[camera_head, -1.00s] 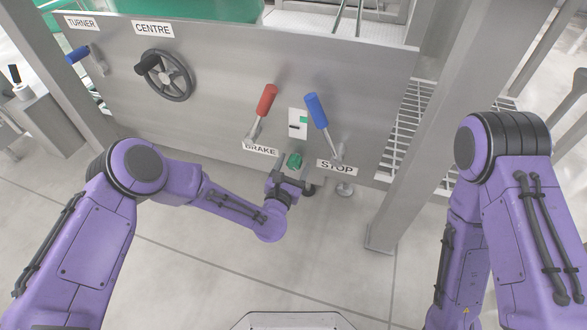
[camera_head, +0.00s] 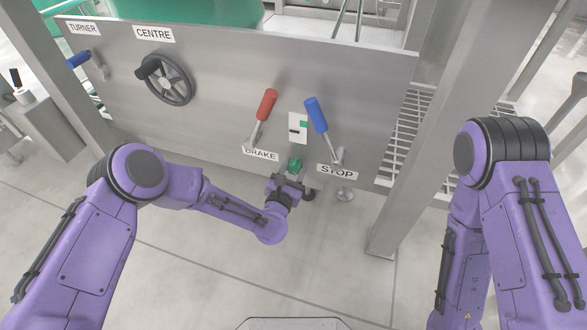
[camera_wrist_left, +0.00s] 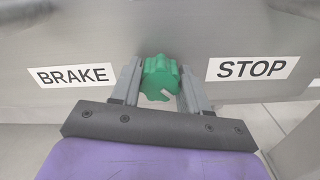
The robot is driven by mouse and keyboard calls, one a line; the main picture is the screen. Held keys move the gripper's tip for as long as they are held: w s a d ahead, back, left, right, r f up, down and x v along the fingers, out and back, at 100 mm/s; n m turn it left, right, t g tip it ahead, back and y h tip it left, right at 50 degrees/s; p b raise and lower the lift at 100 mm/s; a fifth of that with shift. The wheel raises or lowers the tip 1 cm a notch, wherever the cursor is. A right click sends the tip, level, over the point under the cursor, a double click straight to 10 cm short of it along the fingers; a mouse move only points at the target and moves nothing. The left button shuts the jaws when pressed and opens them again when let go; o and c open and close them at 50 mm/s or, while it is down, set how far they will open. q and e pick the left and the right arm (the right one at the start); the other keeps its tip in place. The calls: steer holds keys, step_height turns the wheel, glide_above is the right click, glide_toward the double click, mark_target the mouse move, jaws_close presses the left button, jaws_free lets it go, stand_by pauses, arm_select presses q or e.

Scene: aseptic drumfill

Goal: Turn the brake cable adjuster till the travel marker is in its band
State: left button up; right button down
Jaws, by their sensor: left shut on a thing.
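The green brake cable adjuster (camera_head: 295,165) is a ridged knob at the lower edge of the grey panel, between the BRAKE and STOP labels. It also shows in the left wrist view (camera_wrist_left: 160,78), with a white line on its face. My left gripper (camera_head: 291,173) is shut on it, one finger on each side. The white travel gauge (camera_head: 298,132) above it has a green band (camera_head: 304,124) on its right side. A small dark marker (camera_head: 293,128) sits at left, near the height of the band's lower part; its exact position is too small to tell. My right gripper is out of view.
A red lever (camera_head: 267,103) stands above the BRAKE label (camera_head: 260,154), and a blue lever (camera_head: 316,113) above the STOP label (camera_head: 337,171). A handwheel (camera_head: 170,80) is at left. A grey post (camera_head: 430,140) stands to the right.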

arm_select(q)
steer(key=shift+m, duration=0.3)
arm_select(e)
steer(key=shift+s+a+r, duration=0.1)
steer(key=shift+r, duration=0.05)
arm_select(q)
steer(key=m, duration=0.2)
steer(key=shift+m+p, duration=0.4)
steer(key=m+p, duration=0.1)
steer(key=m, duration=0.2)
steer(key=shift+s+d+m, duration=0.1)
steer(key=shift+m, duration=0.2)
steer(key=m+p, duration=0.1)
steer(key=m, duration=0.3)
steer(key=shift+m, duration=0.3)
steer(key=m+p, duration=0.1)
steer(key=m, duration=0.3)
steer(key=shift+f+m+p, duration=0.15)
steer(key=shift+m+p, duration=0.2)
steer(key=shift+m, duration=1.65)
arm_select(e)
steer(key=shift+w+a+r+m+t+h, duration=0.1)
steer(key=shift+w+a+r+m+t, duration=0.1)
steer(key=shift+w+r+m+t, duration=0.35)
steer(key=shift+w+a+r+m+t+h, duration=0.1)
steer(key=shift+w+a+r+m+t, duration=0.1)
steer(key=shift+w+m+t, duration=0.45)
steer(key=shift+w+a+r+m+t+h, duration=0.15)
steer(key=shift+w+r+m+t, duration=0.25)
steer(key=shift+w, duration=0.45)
